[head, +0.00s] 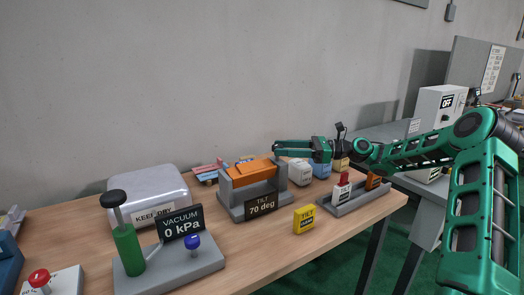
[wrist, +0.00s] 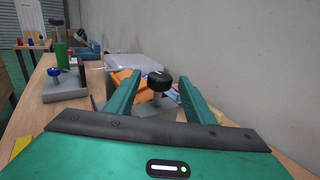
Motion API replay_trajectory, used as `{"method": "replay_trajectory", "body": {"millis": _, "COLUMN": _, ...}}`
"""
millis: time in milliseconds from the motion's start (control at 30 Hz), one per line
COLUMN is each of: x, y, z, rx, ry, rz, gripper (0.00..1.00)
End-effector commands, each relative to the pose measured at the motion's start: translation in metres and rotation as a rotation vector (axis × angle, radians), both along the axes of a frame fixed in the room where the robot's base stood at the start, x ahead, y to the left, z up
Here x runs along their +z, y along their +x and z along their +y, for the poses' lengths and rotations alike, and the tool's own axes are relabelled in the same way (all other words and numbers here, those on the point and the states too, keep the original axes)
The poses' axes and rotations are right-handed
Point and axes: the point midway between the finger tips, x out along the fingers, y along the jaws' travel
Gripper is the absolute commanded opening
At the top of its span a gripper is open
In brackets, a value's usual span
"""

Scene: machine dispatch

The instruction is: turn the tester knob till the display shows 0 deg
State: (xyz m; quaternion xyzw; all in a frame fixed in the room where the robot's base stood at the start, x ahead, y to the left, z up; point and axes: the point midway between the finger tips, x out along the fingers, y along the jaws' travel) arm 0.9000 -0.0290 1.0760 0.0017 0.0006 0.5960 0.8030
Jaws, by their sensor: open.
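The tilt tester (head: 238,206) is a grey stand holding an orange tilted block (head: 250,172). Its black display (head: 262,204) reads "TILT 70 deg". In the wrist view a round black knob (wrist: 160,81) stands on a short stem at the near end of the tester. My gripper (head: 278,148) reaches in from the right, above the tester's right end. In the wrist view its two green fingers (wrist: 160,92) are open, one on each side of the knob, with gaps between. Nothing is held.
A vacuum tester (head: 170,268) reading 0 kPa and a silver "KEEP DRY" case (head: 150,190) stand to the left. A yellow "TILT" block (head: 304,219) sits in front. The wall is close behind.

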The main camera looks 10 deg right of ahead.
Motion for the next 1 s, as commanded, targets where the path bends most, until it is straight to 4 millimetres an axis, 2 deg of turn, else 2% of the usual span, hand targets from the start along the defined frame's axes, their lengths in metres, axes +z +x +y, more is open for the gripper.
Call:
{"method": "replay_trajectory", "body": {"millis": 100, "x": 0.000, "y": 0.006, "z": 0.021, "rx": 0.001, "ry": -0.002, "rz": 0.001, "gripper": 0.48}}
{"method": "replay_trajectory", "body": {"millis": 333, "x": 0.000, "y": 0.015, "z": 0.049, "rx": -0.001, "ry": -0.002, "rz": -0.001, "gripper": 0.48}}
{"method": "replay_trajectory", "body": {"millis": 500, "x": 0.000, "y": 0.018, "z": 0.057, "rx": -0.003, "ry": -0.003, "rz": -0.001, "gripper": 0.48}}
{"method": "replay_trajectory", "body": {"millis": 767, "x": 0.000, "y": 0.018, "z": 0.058, "rx": -0.003, "ry": -0.003, "rz": -0.001, "gripper": 0.48}}
{"method": "replay_trajectory", "body": {"millis": 800, "x": 0.000, "y": 0.018, "z": 0.058, "rx": -0.003, "ry": -0.003, "rz": -0.001, "gripper": 0.46}}
{"method": "replay_trajectory", "body": {"millis": 967, "x": 0.000, "y": 0.018, "z": 0.058, "rx": -0.003, "ry": -0.003, "rz": -0.001, "gripper": 0.08}}
{"method": "replay_trajectory", "body": {"millis": 1000, "x": 0.000, "y": 0.018, "z": 0.058, "rx": -0.004, "ry": -0.003, "rz": -0.001, "gripper": 0.08}}
